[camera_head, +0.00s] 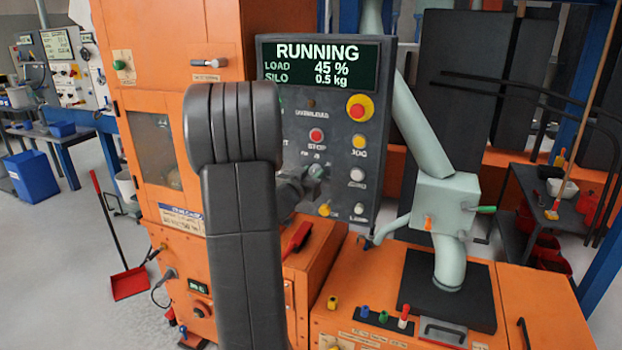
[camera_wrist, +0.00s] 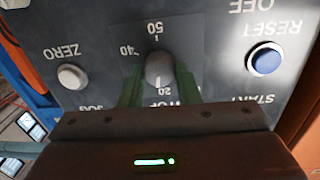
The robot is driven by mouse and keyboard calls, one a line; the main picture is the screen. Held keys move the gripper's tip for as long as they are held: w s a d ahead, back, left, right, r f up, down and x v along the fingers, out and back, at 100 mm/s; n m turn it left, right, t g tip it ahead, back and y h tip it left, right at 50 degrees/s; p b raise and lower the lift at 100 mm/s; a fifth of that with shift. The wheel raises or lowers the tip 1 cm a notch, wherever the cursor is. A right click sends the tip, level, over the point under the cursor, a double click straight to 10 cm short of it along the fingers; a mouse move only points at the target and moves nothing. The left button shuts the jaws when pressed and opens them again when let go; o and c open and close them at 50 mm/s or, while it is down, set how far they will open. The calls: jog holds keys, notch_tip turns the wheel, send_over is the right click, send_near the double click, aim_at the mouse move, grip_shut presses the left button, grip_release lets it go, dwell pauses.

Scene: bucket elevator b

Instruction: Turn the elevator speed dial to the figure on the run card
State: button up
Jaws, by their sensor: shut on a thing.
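The speed dial (camera_wrist: 159,68) is a grey knob on the dark control panel (camera_wrist: 215,40). In the wrist view the panel lettering is upside down. Figures 50 and 40 show around the dial, and a 20 shows below it close to my gripper. My gripper (camera_wrist: 160,84) has green fingers on both sides of the knob and is shut on it. A pale mark shows on the knob's lower side. In the head view my arm hides part of the panel, and the dial (camera_head: 316,171) is partly covered. I cannot make out a run card figure.
The display (camera_head: 318,64) reads RUNNING, load 45 %, silo 0.5 kg. A red stop button (camera_head: 316,135) and a yellow-ringed red button (camera_head: 358,108) are near the dial. A blue reset button (camera_wrist: 265,60) and a white zero button (camera_wrist: 72,76) flank it.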

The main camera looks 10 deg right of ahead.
jog(key=m+b, duration=0.3)
jog(key=m, duration=0.2)
jog(key=shift+f, duration=0.1)
jog(key=shift+s+d+m+y+b, duration=0.1)
jog(key=shift+m+y+b, duration=0.3)
jog(key=shift+m+b, duration=1.1)
jog(key=shift+m+p, duration=0.5)
jog(key=shift+m, duration=0.2)
jog(key=o, duration=1)
jog(key=shift+c, duration=0.2)
jog(key=v, duration=1.4)
jog(key=shift+b, duration=0.45)
jog(key=shift+d, duration=0.1)
